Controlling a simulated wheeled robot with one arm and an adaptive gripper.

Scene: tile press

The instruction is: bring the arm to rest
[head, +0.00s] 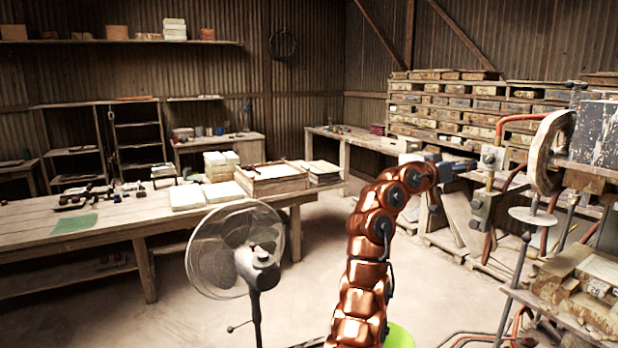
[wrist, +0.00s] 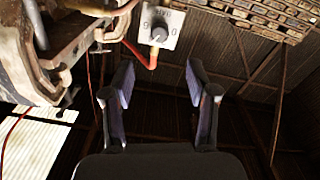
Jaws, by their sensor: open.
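My copper-coloured arm rises from the lower middle of the head view and bends over to the right. My gripper (head: 462,168) is at its end, held in the air beside the tile press. In the wrist view my gripper (wrist: 158,80) shows two dark fingers spread wide, with nothing between them. The box also shows in the head view (head: 491,157), just right of the gripper.
The tile press (head: 548,150) stands at the right, with red hoses near it. A fan (head: 236,250) stands left of my arm. A long wooden workbench (head: 130,226) with tiles and tools is at the left. Brick-filled shelves (head: 470,108) line the back right. Bare floor lies between.

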